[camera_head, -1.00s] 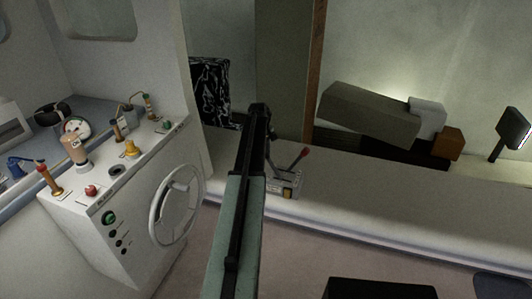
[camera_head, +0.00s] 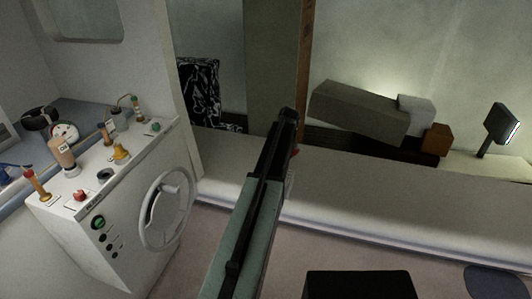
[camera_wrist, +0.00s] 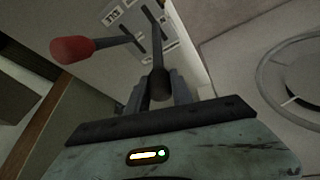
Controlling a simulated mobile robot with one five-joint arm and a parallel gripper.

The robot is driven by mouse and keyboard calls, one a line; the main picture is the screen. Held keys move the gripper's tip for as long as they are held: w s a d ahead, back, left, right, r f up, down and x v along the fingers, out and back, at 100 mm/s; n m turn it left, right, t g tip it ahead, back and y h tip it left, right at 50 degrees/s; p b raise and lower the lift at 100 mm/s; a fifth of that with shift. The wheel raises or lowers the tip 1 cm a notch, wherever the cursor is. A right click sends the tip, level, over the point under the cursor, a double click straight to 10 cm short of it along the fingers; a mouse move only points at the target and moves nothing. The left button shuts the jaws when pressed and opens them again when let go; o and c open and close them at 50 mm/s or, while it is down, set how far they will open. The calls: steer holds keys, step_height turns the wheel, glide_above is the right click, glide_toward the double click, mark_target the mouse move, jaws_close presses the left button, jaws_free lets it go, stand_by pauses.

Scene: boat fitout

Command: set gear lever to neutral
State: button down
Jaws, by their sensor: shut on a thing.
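A lever box (camera_wrist: 135,22) with a pale top shows upside down at the top of the wrist view. Two levers rise from it: one with a red knob (camera_wrist: 72,49) to the left, one dark with a black knob (camera_wrist: 158,86) in the middle. My gripper (camera_wrist: 159,78) has its two fingers on either side of the black knob and is shut on that lever. The red-knobbed lever is outside the fingers. In the head view, my arm hides most of the box; only the red knob (camera_head: 295,152) and a sliver of the box show to its right.
A white console (camera_head: 110,215) with a steering wheel (camera_head: 166,210) and several small levers and knobs stands at left. A long pale bench (camera_head: 370,195) runs to the right. A grey block (camera_head: 358,110) and a lamp (camera_head: 502,125) are behind it.

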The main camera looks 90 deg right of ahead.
steer(key=shift+s+a, duration=0.2)
steer(key=shift+s, duration=0.65)
steer(key=c, duration=1.1)
jaws_free()
steer(key=p+v, duration=0.7)
steer(key=v, duration=0.1)
steer(key=shift+w, duration=0.1)
